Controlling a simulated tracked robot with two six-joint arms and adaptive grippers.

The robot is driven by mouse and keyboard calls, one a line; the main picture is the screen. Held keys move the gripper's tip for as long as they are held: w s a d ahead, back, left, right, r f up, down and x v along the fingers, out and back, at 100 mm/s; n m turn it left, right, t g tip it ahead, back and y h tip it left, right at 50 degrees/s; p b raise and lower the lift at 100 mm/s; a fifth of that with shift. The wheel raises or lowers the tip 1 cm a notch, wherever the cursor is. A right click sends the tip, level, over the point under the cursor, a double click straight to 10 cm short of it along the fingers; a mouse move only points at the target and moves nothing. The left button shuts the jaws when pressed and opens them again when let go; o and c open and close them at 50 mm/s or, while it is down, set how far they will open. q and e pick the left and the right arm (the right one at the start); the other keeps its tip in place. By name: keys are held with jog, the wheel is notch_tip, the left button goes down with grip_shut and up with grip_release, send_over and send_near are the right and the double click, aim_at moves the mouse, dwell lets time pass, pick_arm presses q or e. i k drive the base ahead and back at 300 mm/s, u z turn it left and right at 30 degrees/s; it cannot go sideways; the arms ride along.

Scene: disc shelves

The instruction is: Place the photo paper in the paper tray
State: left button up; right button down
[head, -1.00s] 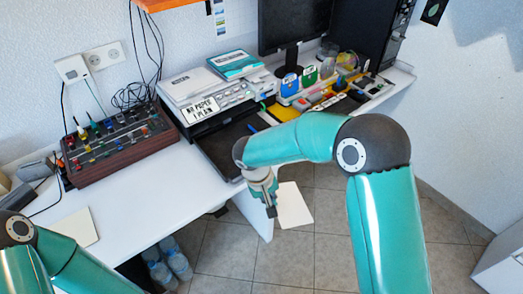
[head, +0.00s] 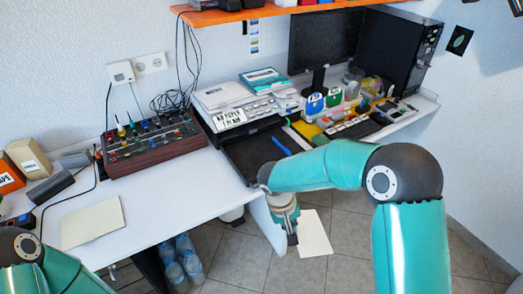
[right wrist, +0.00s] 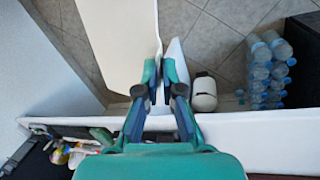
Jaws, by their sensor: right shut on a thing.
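My right gripper (head: 291,240) is shut on the photo paper (head: 314,235), a cream sheet that hangs in front of the desk's front edge, over the floor. In the right wrist view the fingers (right wrist: 158,68) pinch the paper (right wrist: 118,35) near its edge. The paper tray (head: 250,157) is the black flat tray sticking out of the white-topped printer (head: 228,97) on the desk, behind the gripper. A blue pen-like object (head: 281,146) lies on the tray. My left gripper is out of view; only part of its arm shows at the lower left.
A second cream sheet (head: 92,222) lies on the white desk (head: 165,200) at left. A wood-sided control box (head: 152,142) stands left of the printer. A keyboard (head: 352,128) and small items are at right. Water bottles (head: 182,258) stand under the desk.

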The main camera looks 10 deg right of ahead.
aim_at(256, 161)
jog(key=u, duration=0.05)
jog(key=i, duration=0.85)
jog(key=z, duration=0.1)
